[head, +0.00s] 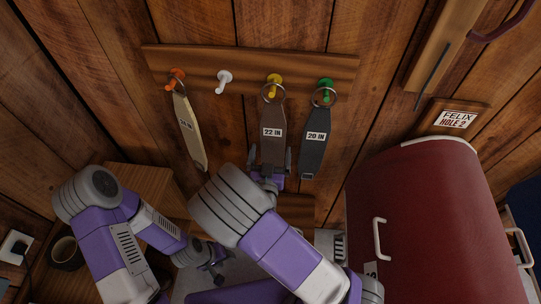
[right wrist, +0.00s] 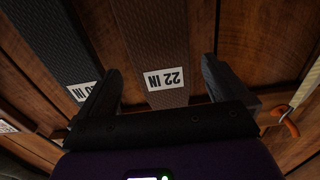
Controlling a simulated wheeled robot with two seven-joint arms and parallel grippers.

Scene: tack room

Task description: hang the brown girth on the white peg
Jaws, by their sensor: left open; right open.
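The brown girth (head: 273,115), labelled 22 IN, hangs by its ring from the yellow peg (head: 274,80). The white peg (head: 223,78), to its left on the same rail, is bare. My right gripper (head: 270,160) is open at the lower part of the brown girth, one finger on each side. In the right wrist view the girth (right wrist: 152,35) and its label lie between the open fingers (right wrist: 160,70); I cannot tell whether either touches it. The girth's lower end is hidden behind my gripper. My left gripper (head: 213,268) is open and empty, low down and well away from the rail.
A cream girth (head: 187,125) hangs tilted on the orange peg (head: 174,78). A dark girth (head: 314,138) labelled 20 IN hangs on the green peg (head: 326,88), close right of the brown one. A red trunk (head: 430,210) stands at right. The wall below the white peg is clear.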

